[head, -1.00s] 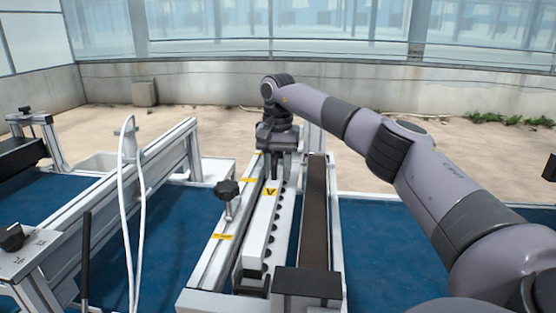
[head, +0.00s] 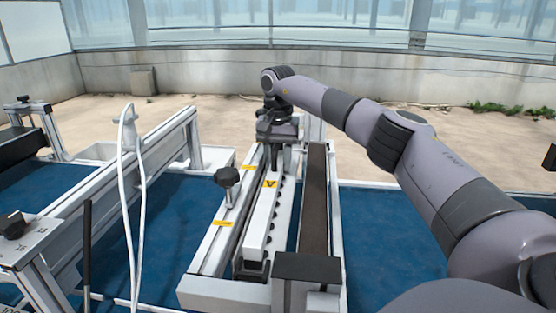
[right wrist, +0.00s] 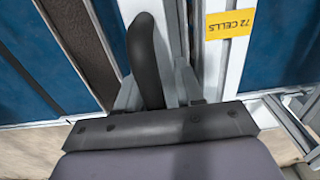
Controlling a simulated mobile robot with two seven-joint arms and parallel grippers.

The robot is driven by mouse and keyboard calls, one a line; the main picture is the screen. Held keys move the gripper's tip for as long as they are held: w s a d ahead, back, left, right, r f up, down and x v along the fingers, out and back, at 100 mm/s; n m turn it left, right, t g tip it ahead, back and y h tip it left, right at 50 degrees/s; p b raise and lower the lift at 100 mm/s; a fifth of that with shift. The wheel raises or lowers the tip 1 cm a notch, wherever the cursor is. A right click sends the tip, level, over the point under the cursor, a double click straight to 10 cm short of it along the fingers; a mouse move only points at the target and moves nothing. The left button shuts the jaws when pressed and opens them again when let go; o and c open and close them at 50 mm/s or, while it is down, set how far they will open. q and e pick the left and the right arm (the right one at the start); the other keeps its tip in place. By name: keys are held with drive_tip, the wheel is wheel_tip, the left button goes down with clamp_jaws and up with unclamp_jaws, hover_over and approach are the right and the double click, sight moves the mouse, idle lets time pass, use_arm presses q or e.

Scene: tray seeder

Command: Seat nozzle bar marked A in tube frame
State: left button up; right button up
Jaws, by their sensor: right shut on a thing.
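The nozzle bar marked A (head: 258,222) is a long white bar with a yellow A label near its far end and dark nozzles along its right side. It lies lengthwise over the slot of the white tube frame (head: 205,255); I cannot tell whether it touches down along its length. My right gripper (head: 280,150) is at the bar's far end, pointing down and shut on it. In the right wrist view a dark, rounded grip (right wrist: 146,60) stands between the fingers. The fingertips' contact is partly hidden. My left gripper is not in view.
A black-knobbed clamp screw (head: 228,178) stands left of the bar. A brown belt strip (head: 314,205) runs along its right, with a dark block (head: 307,267) at the near end. White hoses (head: 128,200) hang at left. A yellow 72 CELLS label (right wrist: 230,24) marks a rail.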

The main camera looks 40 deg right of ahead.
drive_tip(key=shift+f, duration=0.1)
drive_tip(key=o, duration=1.1)
wheel_tip(320, 180, up, 7)
drive_tip(key=shift+r, duration=0.1)
